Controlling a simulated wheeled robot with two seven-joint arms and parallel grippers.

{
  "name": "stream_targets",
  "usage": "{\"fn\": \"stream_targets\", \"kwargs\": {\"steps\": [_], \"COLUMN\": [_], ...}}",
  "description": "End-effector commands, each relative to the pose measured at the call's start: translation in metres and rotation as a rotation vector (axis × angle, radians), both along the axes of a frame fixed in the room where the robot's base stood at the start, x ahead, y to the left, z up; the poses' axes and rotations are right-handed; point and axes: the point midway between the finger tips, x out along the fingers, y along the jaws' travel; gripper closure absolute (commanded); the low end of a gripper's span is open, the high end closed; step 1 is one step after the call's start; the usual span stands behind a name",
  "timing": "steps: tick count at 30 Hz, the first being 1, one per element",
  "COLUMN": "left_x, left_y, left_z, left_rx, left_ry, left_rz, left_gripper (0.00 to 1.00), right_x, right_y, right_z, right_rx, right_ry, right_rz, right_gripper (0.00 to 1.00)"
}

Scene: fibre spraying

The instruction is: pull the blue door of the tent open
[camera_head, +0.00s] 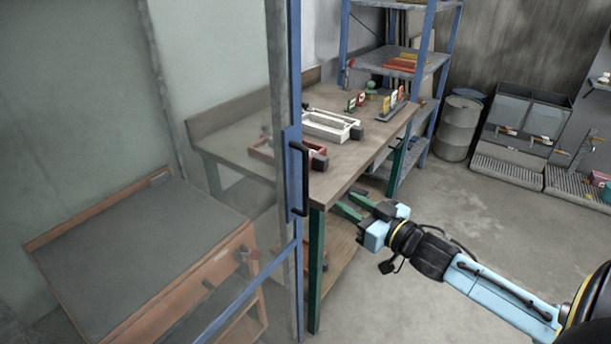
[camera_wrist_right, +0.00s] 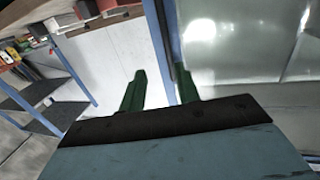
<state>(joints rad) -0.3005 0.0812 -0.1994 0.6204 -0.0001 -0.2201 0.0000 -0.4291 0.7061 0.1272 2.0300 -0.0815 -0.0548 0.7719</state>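The blue door (camera_head: 288,130) of the tent stands upright at centre left in the head view, with a blue frame and a see-through panel. A black bar handle (camera_head: 303,180) sits on its blue plate. My right gripper (camera_head: 351,204) has green fingers and is open and empty, to the right of the handle and slightly below it, apart from it. In the right wrist view the blue frame edge (camera_wrist_right: 169,45) runs down behind the gap between the fingers (camera_wrist_right: 160,83). My left gripper is not in view.
A wooden workbench (camera_head: 354,172) with a white tray (camera_head: 327,126) stands behind the door. A blue-post shelf (camera_head: 432,62) and a grey barrel (camera_head: 459,128) stand farther back. An orange-framed table (camera_head: 130,250) shows through the panel. The floor at right (camera_head: 500,230) is clear.

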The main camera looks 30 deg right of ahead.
Motion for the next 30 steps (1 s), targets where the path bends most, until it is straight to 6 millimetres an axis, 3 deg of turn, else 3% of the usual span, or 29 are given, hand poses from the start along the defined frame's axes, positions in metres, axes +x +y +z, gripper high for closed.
{"fn": "stream_targets", "kwargs": {"steps": [3,8,30], "left_x": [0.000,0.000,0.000], "left_y": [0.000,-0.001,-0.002], "left_z": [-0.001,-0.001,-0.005], "left_rx": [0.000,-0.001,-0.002], "left_ry": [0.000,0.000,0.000], "left_rz": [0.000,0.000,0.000], "left_gripper": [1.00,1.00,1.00], "right_x": [0.001,0.012,0.114], "right_y": [0.010,0.013,0.032], "right_z": [0.019,0.021,0.021], "right_rx": [0.006,0.008,0.008], "right_ry": [-0.032,-0.038,-0.036], "right_rz": [0.031,0.034,0.031], "right_gripper": [0.68,0.68,0.68]}}
